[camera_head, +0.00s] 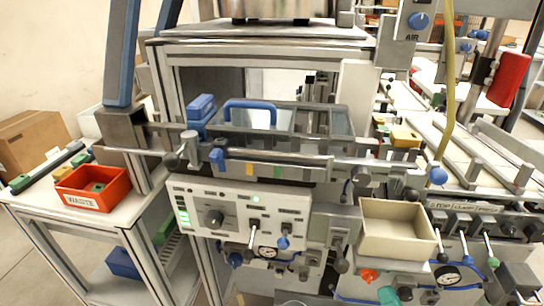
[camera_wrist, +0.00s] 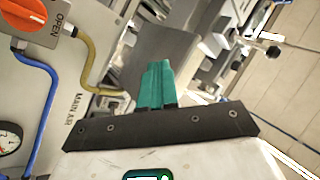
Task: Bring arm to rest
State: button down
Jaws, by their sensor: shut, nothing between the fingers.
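My gripper (camera_wrist: 156,68) shows in the wrist view. Its teal fingers are together, with nothing between them. They stick out past a dark bracket with screws. A panel with an orange knob (camera_wrist: 22,22) marked OPEN lies to the left of the fingers, and a grey surface is behind them. I cannot tell how far the fingers are from these.
A yellow hose (camera_wrist: 88,62) and a blue hose (camera_wrist: 48,95) run near the panel. In the head view, a workstation holds a control panel (camera_head: 243,214), a blue-handled cover (camera_head: 250,104) and a beige bin (camera_head: 397,238). A red waste tray (camera_head: 92,202) sits left.

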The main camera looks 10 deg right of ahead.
jog(key=s+d+f+g+h+p, duration=0.1)
jog(key=d+f+g+h+p, duration=0.2)
jog(key=d+f+g+h, duration=0.55)
jog(key=s+a+n+g+y+p, duration=0.1)
jog(key=s+a+g, duration=0.3)
jog(key=s, duration=0.5)
jog(key=s+a+n+g+y+p, duration=0.2)
jog(key=s+a+n+g+y, duration=0.1)
jog(key=s+g, duration=0.6)
jog(key=shift+s+a+r+n+y, duration=0.15)
jog(key=shift+a+r+n+y, duration=0.2)
jog(key=shift+a+n, duration=0.25)
